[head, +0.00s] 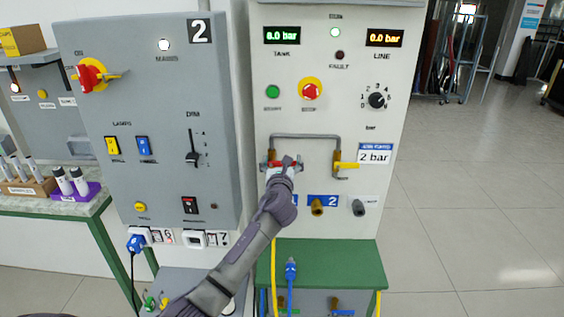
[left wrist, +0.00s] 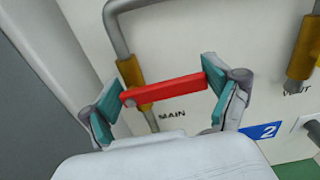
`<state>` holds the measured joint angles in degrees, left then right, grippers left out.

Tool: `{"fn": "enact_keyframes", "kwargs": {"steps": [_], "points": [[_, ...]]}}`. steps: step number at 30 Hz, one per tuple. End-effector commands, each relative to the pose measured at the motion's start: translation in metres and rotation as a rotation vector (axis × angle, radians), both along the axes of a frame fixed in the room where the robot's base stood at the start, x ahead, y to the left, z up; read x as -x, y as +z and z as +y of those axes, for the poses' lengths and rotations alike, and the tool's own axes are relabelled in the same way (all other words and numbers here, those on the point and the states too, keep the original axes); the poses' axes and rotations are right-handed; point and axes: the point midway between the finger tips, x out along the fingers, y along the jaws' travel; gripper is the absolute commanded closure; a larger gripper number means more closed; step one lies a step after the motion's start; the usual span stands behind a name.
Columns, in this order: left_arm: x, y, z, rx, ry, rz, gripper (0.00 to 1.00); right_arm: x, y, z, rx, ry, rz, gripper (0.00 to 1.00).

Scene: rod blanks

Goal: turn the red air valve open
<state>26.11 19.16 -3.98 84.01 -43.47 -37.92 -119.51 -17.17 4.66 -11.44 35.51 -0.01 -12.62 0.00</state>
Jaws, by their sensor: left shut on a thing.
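The red air valve handle (head: 272,163) is on the light grey panel, low on the left leg of a grey pipe. In the left wrist view the red handle (left wrist: 165,89) lies crosswise to its brass valve body (left wrist: 132,72), above the label MAIN. My left gripper (head: 283,165) reaches it from below. Its teal pads (left wrist: 160,92) are at the two ends of the handle, shut on it lengthwise. In the head view the gripper hides part of the handle. The LINE display (head: 384,38) reads 0.0 bar; the TANK display (head: 282,35) reads 8.0 bar. My right gripper is not in view.
A yellow valve handle (head: 346,166) sits on the pipe's right leg. Ports (head: 317,207) stick out below, above a green bench (head: 330,262). A grey cabinet (head: 150,120) with switches stands on the left.

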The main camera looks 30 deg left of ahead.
Motion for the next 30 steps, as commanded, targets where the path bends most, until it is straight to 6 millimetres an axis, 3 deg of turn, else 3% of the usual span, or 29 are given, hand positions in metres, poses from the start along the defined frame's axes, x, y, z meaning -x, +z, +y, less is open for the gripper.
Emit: {"fn": "enact_keyframes", "kwargs": {"steps": [30], "points": [[0.01,0.02,0.017,0.75,0.0,-0.46,0.74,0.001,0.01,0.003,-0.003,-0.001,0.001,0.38]]}}
